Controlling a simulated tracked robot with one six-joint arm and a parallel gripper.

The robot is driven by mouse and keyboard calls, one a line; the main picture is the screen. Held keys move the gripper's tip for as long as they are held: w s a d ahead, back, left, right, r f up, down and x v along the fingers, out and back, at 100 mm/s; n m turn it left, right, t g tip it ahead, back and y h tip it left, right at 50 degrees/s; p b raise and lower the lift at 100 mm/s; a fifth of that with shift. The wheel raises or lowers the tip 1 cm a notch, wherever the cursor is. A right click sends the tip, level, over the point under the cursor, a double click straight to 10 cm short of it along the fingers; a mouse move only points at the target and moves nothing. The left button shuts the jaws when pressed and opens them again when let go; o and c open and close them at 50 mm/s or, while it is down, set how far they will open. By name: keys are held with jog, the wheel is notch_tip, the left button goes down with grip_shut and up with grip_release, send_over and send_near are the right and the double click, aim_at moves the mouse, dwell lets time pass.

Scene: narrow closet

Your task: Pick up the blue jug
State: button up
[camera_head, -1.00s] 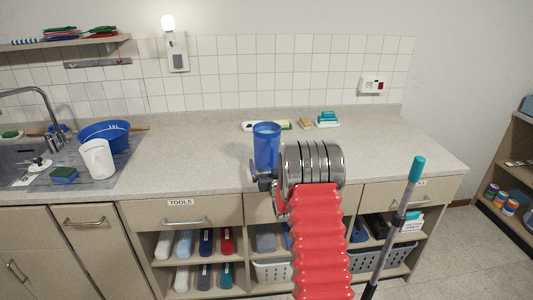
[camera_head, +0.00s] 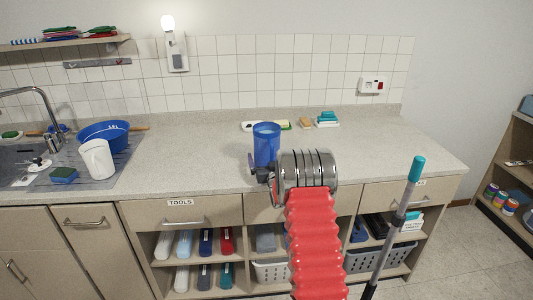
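The blue jug (camera_head: 266,142) stands upright on the grey speckled worktop, near its front edge in the middle of the view. My arm, with a red ribbed sleeve and a ringed metal wrist, reaches up from below, just right of the jug. The dark end of my gripper (camera_head: 258,173) shows left of the wrist, by the jug's lower part. The metal wrist and gripper cover the jug's base. I cannot tell whether the fingers touch the jug, or whether they are open or shut.
A blue basin (camera_head: 106,134) and a white jug (camera_head: 97,159) stand by the sink at left. Sponges (camera_head: 306,123) and a brush-like item (camera_head: 262,126) lie farther back. A pole with a teal grip (camera_head: 416,169) stands at right. The worktop right of my wrist is clear.

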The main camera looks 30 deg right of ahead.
jog(key=shift+c, duration=0.5)
jog(key=c, duration=2)
jog(key=shift+r, duration=0.2)
